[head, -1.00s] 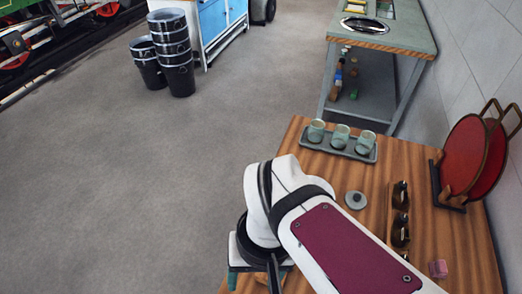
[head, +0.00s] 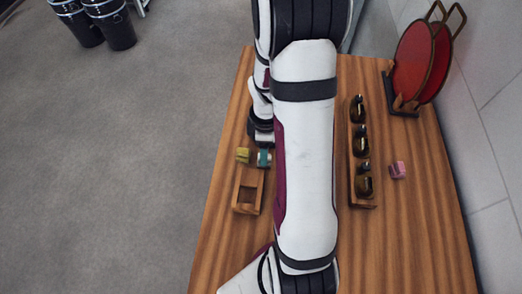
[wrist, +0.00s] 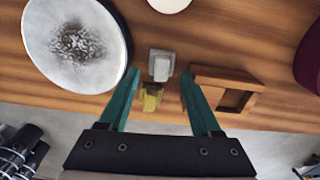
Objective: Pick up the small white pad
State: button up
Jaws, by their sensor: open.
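The small white pad (wrist: 161,65), a pale grey-white block, lies on the wooden table in the wrist view. My gripper (wrist: 159,75) is open, with its two teal fingers on either side of the pad in the picture. I cannot tell how high the fingertips are above the table. A yellow block (wrist: 151,98) sits close beside the pad, also between the fingers in the picture. In the head view a teal part of my gripper (head: 264,158) shows beside the yellow block (head: 243,155). The pad is not seen there; my arm covers much of that area.
A wooden frame (wrist: 243,80) lies right beside one finger; a round speckled disc (wrist: 75,45) is near the other. In the head view, a rack of dark bottles (head: 361,190), a pink block (head: 398,170) and red discs on a stand (head: 413,65) are right of my arm.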

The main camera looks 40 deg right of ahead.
notch_tip(320, 180, down, 4)
jog(key=shift+a, duration=0.1)
grip_shut()
jog(key=shift+r, duration=0.15)
